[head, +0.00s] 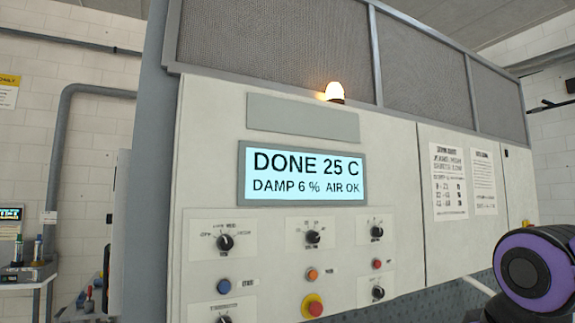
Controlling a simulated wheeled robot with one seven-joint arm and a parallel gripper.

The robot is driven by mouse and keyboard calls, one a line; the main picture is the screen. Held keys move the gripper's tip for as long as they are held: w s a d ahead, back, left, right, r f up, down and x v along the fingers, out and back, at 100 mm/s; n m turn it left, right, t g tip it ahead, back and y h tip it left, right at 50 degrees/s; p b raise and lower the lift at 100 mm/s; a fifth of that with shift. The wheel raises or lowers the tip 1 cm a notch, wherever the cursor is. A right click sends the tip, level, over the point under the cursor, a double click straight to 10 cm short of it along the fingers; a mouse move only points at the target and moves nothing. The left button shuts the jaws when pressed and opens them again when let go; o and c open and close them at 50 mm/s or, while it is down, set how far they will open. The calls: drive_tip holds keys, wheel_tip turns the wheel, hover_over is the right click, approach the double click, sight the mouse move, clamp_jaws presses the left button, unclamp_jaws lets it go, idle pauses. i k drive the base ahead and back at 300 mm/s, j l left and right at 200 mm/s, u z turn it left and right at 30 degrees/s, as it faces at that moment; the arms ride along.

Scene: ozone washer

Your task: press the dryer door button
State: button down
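A pale control panel fills the middle of the head view. Its lit display (303,175) reads "DONE 25 C" and "DAMP 6 % AIR OK". Below it are a blue button (224,286), an orange button (312,274) and a small red button (376,264). A larger red button on a yellow base (313,306) sits lower. The small labels are too blurred to tell which is the door button. A purple and black part of my arm shows at the lower right. My gripper is out of view.
Several black knobs, one at the upper left of the controls (225,242), sit among the buttons. An amber lamp (335,91) glows on top. Printed sheets (448,181) hang on the right panel. A bench with small items (30,273) stands at far left.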

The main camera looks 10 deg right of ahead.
sight(313, 275)
drive_tip(key=l+u, duration=0.7)
drive_tip(key=l, duration=0.15)
drive_tip(key=l+u, duration=0.3)
drive_tip(key=k+l, duration=0.05)
drive_tip(key=l, duration=0.05)
